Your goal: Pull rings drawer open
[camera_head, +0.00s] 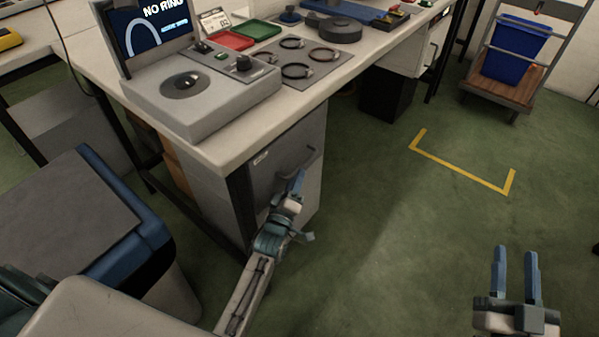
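A grey drawer (268,172) with a small label and a bar handle (309,157) is in the cabinet under the workbench, left of centre; it looks flush with the cabinet. My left gripper (298,181) is just in front of the drawer, with its blue fingertips at or just below the handle. The fingers overlap in this view, so I cannot tell whether they touch the handle or are shut on it. My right gripper (516,264) is at the lower right, fingers apart and empty, over the floor and far from the drawer.
The workbench (225,150) carries a grey device with a screen (152,25), a red tray (231,41), a green tray (258,30) and several dark rings on a mat (325,68). A blue-edged grey unit (65,215) stands at left.

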